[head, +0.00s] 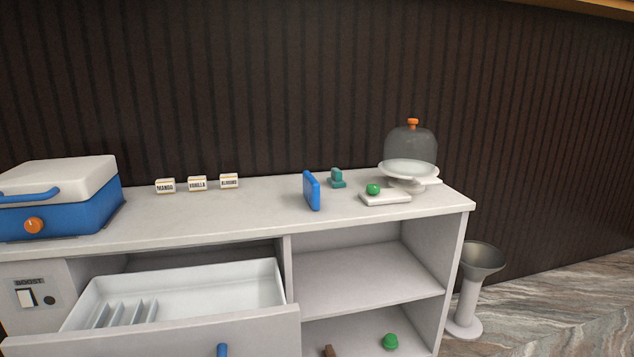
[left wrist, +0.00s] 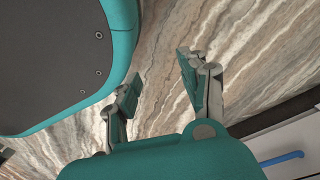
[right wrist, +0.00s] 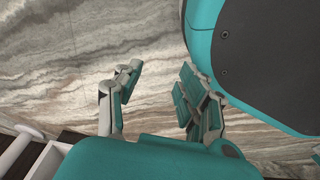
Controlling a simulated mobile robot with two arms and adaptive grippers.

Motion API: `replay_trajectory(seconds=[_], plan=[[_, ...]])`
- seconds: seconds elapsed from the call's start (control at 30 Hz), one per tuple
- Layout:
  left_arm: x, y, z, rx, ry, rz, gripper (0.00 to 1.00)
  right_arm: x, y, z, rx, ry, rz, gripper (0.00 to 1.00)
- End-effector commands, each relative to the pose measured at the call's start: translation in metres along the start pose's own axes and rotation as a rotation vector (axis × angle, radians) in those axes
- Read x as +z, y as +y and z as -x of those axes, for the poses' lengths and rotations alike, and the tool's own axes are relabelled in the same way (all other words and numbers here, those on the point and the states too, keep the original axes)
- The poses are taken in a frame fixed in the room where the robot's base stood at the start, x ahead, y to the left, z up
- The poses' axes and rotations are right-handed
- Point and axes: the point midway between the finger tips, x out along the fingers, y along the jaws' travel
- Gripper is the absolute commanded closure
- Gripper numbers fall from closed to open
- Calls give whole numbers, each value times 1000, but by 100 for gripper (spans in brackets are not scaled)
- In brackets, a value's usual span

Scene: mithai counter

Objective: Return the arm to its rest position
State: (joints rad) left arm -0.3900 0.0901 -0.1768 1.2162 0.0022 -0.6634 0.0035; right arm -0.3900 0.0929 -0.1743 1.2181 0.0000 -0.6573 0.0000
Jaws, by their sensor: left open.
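My left gripper (left wrist: 160,85) shows in the left wrist view. It is open and empty, with its fingers apart above the marbled floor (left wrist: 230,35). My right gripper (right wrist: 158,92) shows in the right wrist view, also with its fingers apart and nothing between them. Neither gripper shows in the head view, and neither touches the counter (head: 250,212).
A drawer (head: 170,325) with a blue handle stands pulled out of the counter. On top are a blue box with a white lid (head: 60,190), labelled blocks (head: 197,184), a blue upright block (head: 312,190) and a glass dome (head: 411,145). A pedestal bin (head: 466,300) stands right.

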Motion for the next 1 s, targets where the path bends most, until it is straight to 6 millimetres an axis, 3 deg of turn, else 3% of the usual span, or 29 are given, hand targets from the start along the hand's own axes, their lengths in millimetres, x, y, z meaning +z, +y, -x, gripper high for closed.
replay_trajectory(seconds=[0.03,0.6,1.0], plan=[[7,-1,13,-1,-10,0,56,8,0,13,-1,-11,1,60],[105,-3,73,0,-61,-21,56,106,0,74,-5,-68,17,60],[112,-3,72,0,-63,-22,56,113,0,72,-5,-70,18,60]])
